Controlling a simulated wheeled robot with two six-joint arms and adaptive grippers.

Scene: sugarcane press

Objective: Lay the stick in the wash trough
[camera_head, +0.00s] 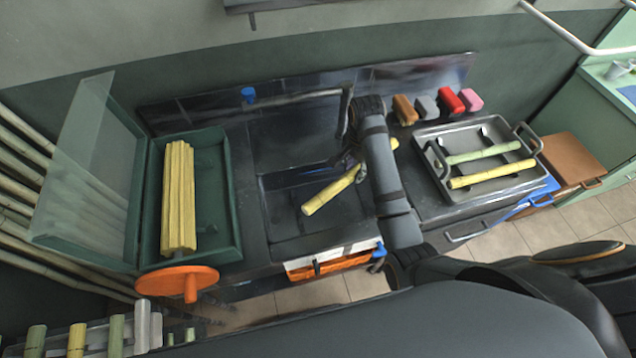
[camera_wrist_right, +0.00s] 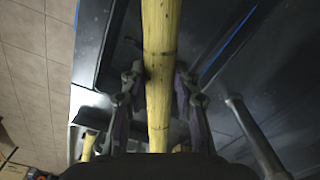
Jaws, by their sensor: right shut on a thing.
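A yellow stick (camera_head: 328,196) is angled over the dark wash trough (camera_head: 283,212), its near end over the trough's middle and its far end reaching past my arm to the right. My right gripper (camera_head: 352,166) is shut on the stick. In the right wrist view the same stick (camera_wrist_right: 160,40) runs lengthwise between the two fingers of the gripper (camera_wrist_right: 158,92). My right forearm hides part of the stick and the trough's right side. I cannot tell whether the stick touches the trough floor. My left gripper is not in view.
A tap (camera_head: 300,97) with a blue knob (camera_head: 248,92) stands behind the trough. A tray (camera_head: 433,178) with two sticks lies to the right, several coloured blocks (camera_head: 447,98) behind it. A green press box (camera_head: 226,190) with an orange wheel (camera_head: 177,280) is left.

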